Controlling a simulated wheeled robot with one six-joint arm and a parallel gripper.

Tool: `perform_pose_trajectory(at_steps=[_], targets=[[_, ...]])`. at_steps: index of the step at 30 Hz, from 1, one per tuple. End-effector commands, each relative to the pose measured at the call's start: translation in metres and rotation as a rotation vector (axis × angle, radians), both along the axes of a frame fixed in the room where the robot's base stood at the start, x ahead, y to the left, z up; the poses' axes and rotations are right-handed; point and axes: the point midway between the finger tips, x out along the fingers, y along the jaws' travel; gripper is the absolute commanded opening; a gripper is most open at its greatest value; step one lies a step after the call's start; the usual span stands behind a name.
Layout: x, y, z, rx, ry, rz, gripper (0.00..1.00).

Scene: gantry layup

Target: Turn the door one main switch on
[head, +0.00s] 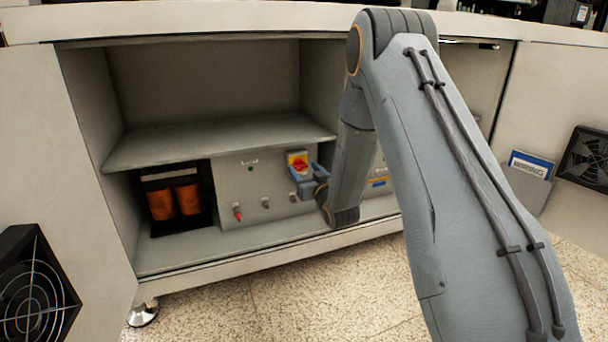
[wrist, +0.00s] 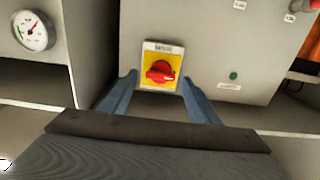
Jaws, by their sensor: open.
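The main switch (wrist: 160,72) is a red rotary knob on a yellow plate with a white label strip, mounted on a grey panel (wrist: 210,45). In the wrist view it sits in the middle, between and beyond the fingertips. In the head view the switch (head: 298,162) shows on the panel inside the open cabinet, partly covered by my gripper. My gripper (wrist: 160,88) is open, with one blue-grey finger on each side of the switch plate and nothing held. In the head view my gripper (head: 308,178) is right in front of the switch. I cannot tell whether the fingers touch it.
A shelf (head: 220,140) runs above the panel. A transformer with orange coils (head: 175,200) stands left of it. A red knob (head: 238,212) and small buttons sit lower on the panel. A round gauge (wrist: 33,30) is at upper left in the wrist view. Open doors flank the cabinet.

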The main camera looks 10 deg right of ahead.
Motion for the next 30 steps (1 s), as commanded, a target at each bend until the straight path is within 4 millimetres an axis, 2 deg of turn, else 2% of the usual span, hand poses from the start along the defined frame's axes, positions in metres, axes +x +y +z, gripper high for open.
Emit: perform_pose_trajectory(at_steps=[3,11,18,19,30], targets=[[0.0065,0.0012,-0.0005,0.0,0.001,0.0,0.56],[0.0075,0.0013,0.0003,0.0,0.001,0.0,0.56],[0.0073,0.0012,0.0001,0.0,0.001,0.0,0.17],[0.0073,0.0012,0.0001,0.0,0.001,0.0,0.15],[0.0066,0.0008,0.0006,0.067,0.013,0.0,0.15]])
